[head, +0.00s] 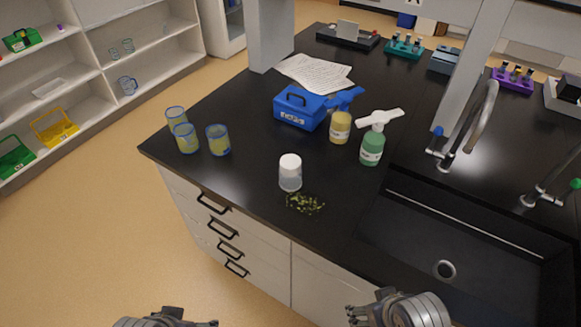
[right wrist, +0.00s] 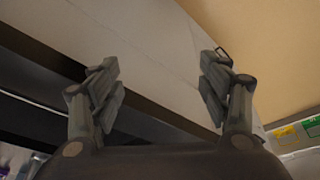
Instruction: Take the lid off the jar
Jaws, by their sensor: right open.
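The jar (head: 290,181) is small and translucent, with a white lid (head: 290,162) on top. It stands upright on the black counter (head: 255,205), behind a small patch of green bits. My right gripper (head: 352,314) is at the bottom edge of the head view, in front of the counter and well apart from the jar. In the right wrist view its two fingers (right wrist: 160,85) are spread with nothing between them. My left gripper (head: 214,324) shows only partly at the bottom edge, and its jaws cannot be made out.
Green bits (head: 305,204) lie just in front of the jar. Several glasses (head: 218,140) stand left, a blue box (head: 299,108) behind. A yellow bottle (head: 339,127) and a green spray bottle (head: 372,147) stand behind right. The sink (head: 460,245) is at the right.

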